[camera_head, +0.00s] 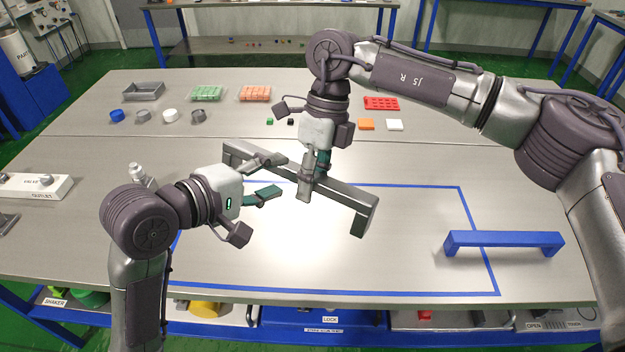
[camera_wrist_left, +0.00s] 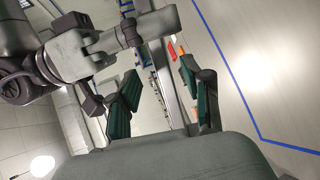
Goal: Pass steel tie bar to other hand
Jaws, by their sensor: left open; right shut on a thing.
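The steel tie bar (camera_head: 345,197) is a grey bar with a bent-down leg at each end, held above the work table. My right gripper (camera_head: 312,178) is shut on it near the middle, coming from above. My left gripper (camera_head: 279,175) is open, to the left of the right gripper, its fingers pointing right towards the bar. In the left wrist view the bar (camera_wrist_left: 168,82) shows in the gap between the open left fingers (camera_wrist_left: 160,95). I cannot tell how deep it lies between them. The right gripper (camera_wrist_left: 125,38) is close by at the top.
A blue bar with legs (camera_head: 505,239) stands on the table at the right, across a blue tape outline (camera_head: 475,232). Behind are a grey tray (camera_head: 144,91), green (camera_head: 207,93) and orange (camera_head: 255,93) racks and a red block (camera_head: 381,103). The taped area below the bar is clear.

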